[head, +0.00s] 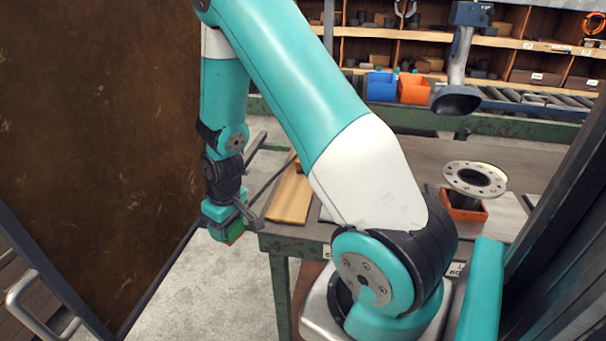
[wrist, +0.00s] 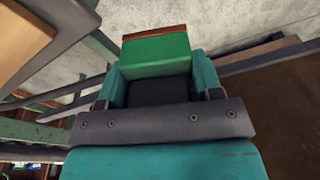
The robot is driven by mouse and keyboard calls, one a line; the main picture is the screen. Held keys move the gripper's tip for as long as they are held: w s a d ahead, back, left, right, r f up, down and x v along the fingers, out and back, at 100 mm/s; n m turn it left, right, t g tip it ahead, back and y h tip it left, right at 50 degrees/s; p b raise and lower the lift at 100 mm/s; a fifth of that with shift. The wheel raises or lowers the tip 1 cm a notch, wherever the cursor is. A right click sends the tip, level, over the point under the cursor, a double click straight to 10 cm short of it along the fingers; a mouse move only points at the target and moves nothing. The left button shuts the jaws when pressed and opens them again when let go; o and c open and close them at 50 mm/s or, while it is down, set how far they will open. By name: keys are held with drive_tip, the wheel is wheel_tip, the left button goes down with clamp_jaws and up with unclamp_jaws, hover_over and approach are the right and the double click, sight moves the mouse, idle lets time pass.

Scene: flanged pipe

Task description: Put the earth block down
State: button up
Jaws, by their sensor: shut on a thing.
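My gripper (head: 236,220) is at the left of the head view, out past the left edge of the workbench and over the grey floor. It is shut on the earth block (wrist: 157,56), a green block with a reddish-brown edge. In the wrist view the block sits between the two teal fingers of my gripper (wrist: 160,85). In the head view only a small green corner of the block (head: 234,237) shows below the gripper. The block is held in the air, apart from the bench.
The workbench (head: 285,242) carries a wooden board (head: 291,196) near its left edge and a flanged pipe (head: 475,180) in an orange holder at the right. A large brown panel (head: 95,130) stands left of my arm.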

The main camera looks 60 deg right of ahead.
drive_tip(key=s+d+r+n+p, duration=0.1)
drive_tip(key=d+r+n, duration=0.1)
drive_tip(key=d+r, duration=0.95)
wheel_tip(320, 180, up, 8)
drive_tip(key=n+p, duration=0.1)
hover_over(286, 204)
drive_tip(key=shift+n, duration=0.3)
drive_tip(key=f+p, duration=0.1)
drive_tip(key=f, duration=1.2)
drive_tip(key=f+p, duration=0.1)
drive_tip(key=f, duration=0.5)
drive_tip(key=shift+s+d+f+p, duration=0.15)
drive_tip(key=shift+s+d+p, duration=0.05)
drive_tip(key=shift+s+p, duration=0.1)
drive_tip(key=shift+f, duration=0.2)
drive_tip(key=o, duration=1.4)
drive_tip(key=shift+y, duration=0.3)
drive_tip(key=shift+c, duration=0.2)
drive_tip(key=shift+r, duration=0.15)
